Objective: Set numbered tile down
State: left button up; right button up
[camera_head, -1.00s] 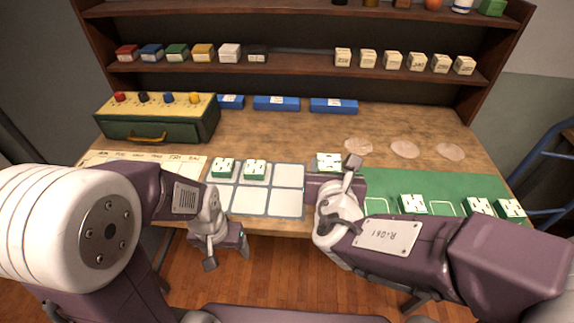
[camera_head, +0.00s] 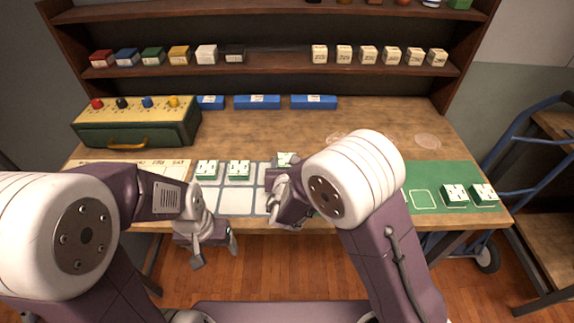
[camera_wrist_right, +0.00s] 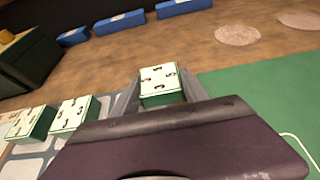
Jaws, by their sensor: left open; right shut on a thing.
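My right gripper (camera_wrist_right: 160,98) is shut on a green-and-white numbered tile (camera_wrist_right: 158,80). In the head view this held tile (camera_head: 286,158) shows just beyond the gripper, partly hidden by it, over the upper right part of the pale grid mat (camera_head: 237,202). I cannot tell whether it touches the mat. Two numbered tiles, a left one (camera_head: 207,169) and a middle one (camera_head: 238,169), stand in the mat's back row. Two more tiles (camera_head: 454,194) (camera_head: 484,193) sit on the green mat (camera_head: 455,174) at right. My left gripper (camera_head: 215,250) is open and empty, in front of the table edge.
A green box with coloured knobs (camera_head: 138,125) stands at the back left. Blue blocks (camera_head: 257,102) line the back of the table. Round pale discs (camera_head: 428,141) lie at the back right. A paper strip (camera_head: 165,168) lies at left. The middle of the table is clear.

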jog(key=shift+f, duration=0.15)
jog(key=shift+f, duration=0.2)
jog(key=o, duration=1.5)
jog(key=shift+r, duration=0.15)
